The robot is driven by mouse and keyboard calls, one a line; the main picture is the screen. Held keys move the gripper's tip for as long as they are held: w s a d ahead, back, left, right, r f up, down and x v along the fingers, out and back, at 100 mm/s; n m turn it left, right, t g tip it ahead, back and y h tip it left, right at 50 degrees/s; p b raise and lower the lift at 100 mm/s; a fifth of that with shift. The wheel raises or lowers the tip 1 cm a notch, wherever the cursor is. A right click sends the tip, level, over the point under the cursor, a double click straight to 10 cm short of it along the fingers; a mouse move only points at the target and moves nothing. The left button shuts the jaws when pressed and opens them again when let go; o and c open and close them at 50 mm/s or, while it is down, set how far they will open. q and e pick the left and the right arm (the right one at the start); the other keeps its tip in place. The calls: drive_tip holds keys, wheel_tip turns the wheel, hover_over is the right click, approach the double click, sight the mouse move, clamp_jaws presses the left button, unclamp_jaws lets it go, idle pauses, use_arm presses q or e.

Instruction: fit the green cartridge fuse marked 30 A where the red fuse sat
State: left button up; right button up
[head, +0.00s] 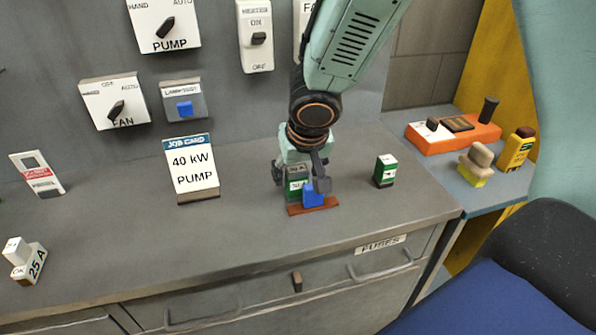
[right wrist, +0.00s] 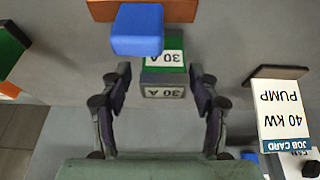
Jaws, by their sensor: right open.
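A green fuse (head: 295,185) with a white band stands upright beside a blue block (head: 313,195) at a reddish-brown board (head: 325,207). In the right wrist view the fuse (right wrist: 163,50) reads 30 A, and a grey face below it also reads 30 A. My right gripper (head: 300,172) comes down from above and is open. In the right wrist view its two fingers (right wrist: 160,88) are on either side of the fuse, with gaps. A second green and white fuse (head: 385,171) stands apart to the right. I see no red fuse. My left gripper is not in view.
A job card (head: 192,165) reading 40 kW PUMP stands left on the bench. Further left are a white 25 A block (head: 28,262) and a red-marked card (head: 38,174). A drawer labelled FUSES (head: 380,243) is below.

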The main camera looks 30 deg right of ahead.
drive_tip(key=shift+s+a+r, duration=0.1)
drive_tip(key=shift+a+r, duration=0.1)
